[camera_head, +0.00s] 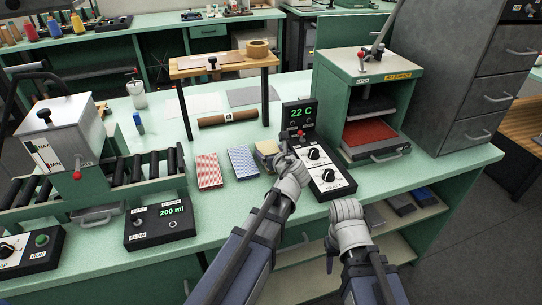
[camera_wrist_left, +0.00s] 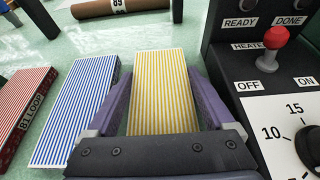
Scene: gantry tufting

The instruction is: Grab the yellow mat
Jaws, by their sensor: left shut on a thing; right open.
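The yellow mat (camera_wrist_left: 163,90) is a yellow-and-white striped block, seen between the two purple fingers of my left gripper (camera_wrist_left: 160,115) in the left wrist view. In the head view the yellow mat (camera_head: 265,149) is partly hidden behind my left gripper (camera_head: 282,160). The left gripper is shut on the mat, with one finger along each side. My right gripper (camera_head: 346,210) is open and empty, in front of the bench's front edge, well apart from the mat.
A blue striped mat (camera_head: 243,162) and a red one (camera_head: 209,171) lie left of the yellow mat. The heater control box (camera_head: 327,172) stands close on its right. A small raised shelf (camera_head: 222,66) stands behind. A green press (camera_head: 366,97) is at the right.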

